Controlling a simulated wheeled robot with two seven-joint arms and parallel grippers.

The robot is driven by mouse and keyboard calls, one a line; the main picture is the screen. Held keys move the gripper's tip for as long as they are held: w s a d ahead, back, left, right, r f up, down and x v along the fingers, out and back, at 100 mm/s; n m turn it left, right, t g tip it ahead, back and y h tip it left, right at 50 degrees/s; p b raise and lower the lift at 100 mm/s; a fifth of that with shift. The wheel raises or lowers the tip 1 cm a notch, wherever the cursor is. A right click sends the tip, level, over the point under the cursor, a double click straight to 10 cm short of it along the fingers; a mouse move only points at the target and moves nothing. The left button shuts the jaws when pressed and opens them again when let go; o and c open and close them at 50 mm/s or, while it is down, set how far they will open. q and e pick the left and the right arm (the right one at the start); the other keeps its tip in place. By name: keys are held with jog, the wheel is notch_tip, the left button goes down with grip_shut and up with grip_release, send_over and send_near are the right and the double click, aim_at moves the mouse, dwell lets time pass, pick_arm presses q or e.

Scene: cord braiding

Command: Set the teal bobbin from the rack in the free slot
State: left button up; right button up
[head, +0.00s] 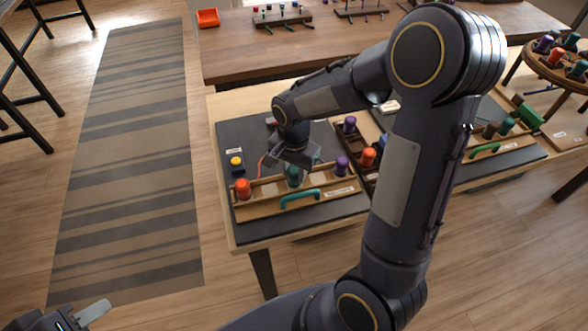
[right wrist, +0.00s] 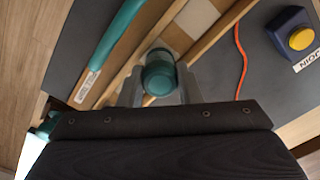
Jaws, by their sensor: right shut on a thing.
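The teal bobbin (head: 293,177) is at the middle of a long wooden tray (head: 262,206), between an orange-red bobbin (head: 242,188) on the left and a purple bobbin (head: 341,165) on the right. My right gripper (head: 294,162) is down over the teal bobbin. In the right wrist view the teal bobbin (right wrist: 160,75) stands between the fingers, its round top facing the camera, with the tray rails on both sides. Whether its base touches the tray floor is hidden. My left gripper (head: 92,313) shows only partly at the lower left, away from the table.
A teal handle (head: 300,197) runs along the tray's front. A yellow button (head: 236,161) and an orange cord (right wrist: 241,60) lie nearby. A dark brown rack (head: 348,143) with purple and orange bobbins stands behind right, partly hidden by my right arm. The dark mat's left rear is clear.

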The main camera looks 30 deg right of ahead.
aim_at(294, 170)
jog(key=shift+f+b, duration=0.3)
jog(key=o, duration=1)
notch_tip(294, 170, up, 11)
jog(key=p, duration=0.1)
jog(key=s+a+r+n+t+y, duration=0.1)
jog(key=s+n+t, duration=0.1)
jog(key=s, duration=0.3)
jog(key=s+a+r+n+t+y, duration=0.1)
jog(key=s+n, duration=0.3)
jog(key=s, duration=0.2)
jog(key=s+a+r+n+t+y, duration=0.1)
jog(key=s+a+n+t, duration=0.1)
jog(key=s+n, duration=0.2)
jog(key=shift+s+a+t+y, duration=0.1)
jog(key=shift+s+t+y, duration=0.25)
jog(key=shift+s, duration=0.65)
